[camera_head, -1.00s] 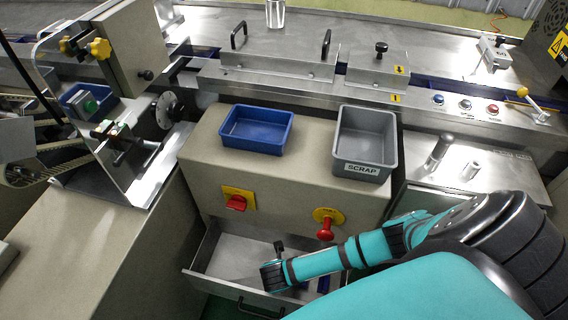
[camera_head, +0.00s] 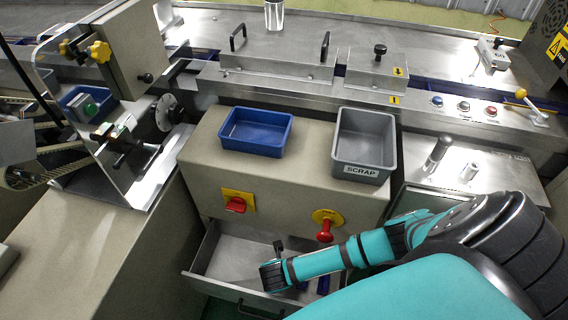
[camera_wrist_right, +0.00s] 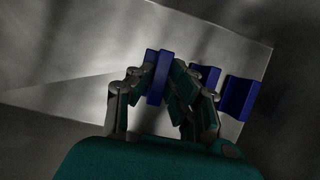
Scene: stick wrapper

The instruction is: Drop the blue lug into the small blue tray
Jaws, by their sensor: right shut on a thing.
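The small blue tray (camera_head: 252,147) stands on top of the beige cabinet in the head view. In the right wrist view, my right gripper (camera_wrist_right: 158,72) is shut on a blue lug (camera_wrist_right: 159,84), with a finger on each side of it. Two more blue pieces, a nearer one (camera_wrist_right: 239,97) and a farther one (camera_wrist_right: 209,73), lie to the right of the fingers. In the head view my right arm reaches into the open drawer (camera_head: 222,258) below the tray; the fingers and the held lug are hidden there. My left gripper is out of view.
A grey SCRAP bin (camera_head: 364,157) stands right of the tray on the cabinet. A yellow-backed red switch (camera_head: 236,204) and a red knob (camera_head: 325,234) stick out of the cabinet front above the drawer. The drawer's left part is bare.

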